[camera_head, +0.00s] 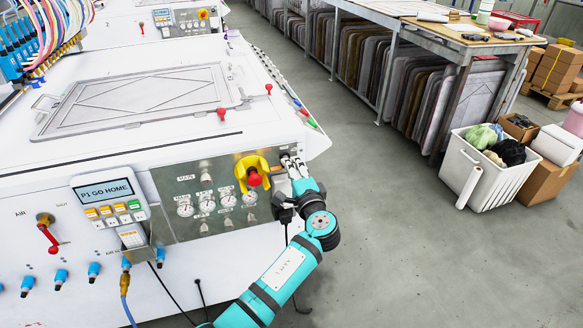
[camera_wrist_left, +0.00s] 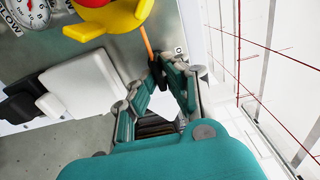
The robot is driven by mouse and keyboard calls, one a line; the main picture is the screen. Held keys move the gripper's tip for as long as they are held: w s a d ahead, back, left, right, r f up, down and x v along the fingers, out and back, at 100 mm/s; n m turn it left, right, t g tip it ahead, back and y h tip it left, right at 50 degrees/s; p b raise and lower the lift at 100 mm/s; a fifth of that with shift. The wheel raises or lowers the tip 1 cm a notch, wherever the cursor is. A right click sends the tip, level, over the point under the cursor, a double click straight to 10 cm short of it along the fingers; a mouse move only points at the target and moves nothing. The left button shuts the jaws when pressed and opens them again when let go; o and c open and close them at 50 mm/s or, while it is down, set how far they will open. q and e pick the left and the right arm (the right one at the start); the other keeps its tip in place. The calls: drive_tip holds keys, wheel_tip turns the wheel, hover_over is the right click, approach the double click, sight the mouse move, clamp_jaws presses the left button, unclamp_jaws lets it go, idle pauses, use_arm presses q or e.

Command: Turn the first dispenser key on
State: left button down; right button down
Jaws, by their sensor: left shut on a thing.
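The grey control panel (camera_head: 222,215) is on the front of the white machine, with a red emergency-stop knob (camera_head: 254,179) on a yellow guard. My left gripper (camera_head: 292,167) reaches the panel's right end, just right of this knob. In the left wrist view its fingertips (camera_wrist_left: 158,76) are closed together on a small dark thing, probably the key. A thin orange piece (camera_wrist_left: 147,42) sticks out above the fingertips, against the panel. The fingers hide most of the held thing, so its turn position cannot be told. My right gripper is not in view.
A display pendant (camera_head: 107,193) reading "P1 GO HOME" hangs left of the panel's gauges. A red lever valve (camera_head: 48,235) is farther left. A white crate (camera_head: 488,178) stands on the floor at right. The floor between crate and machine is open.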

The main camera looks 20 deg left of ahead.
use_arm(q)
drive_tip(key=c, duration=1.4)
unclamp_jaws()
drive_tip(key=shift+d, duration=0.1)
drive_tip(key=v, duration=1.2)
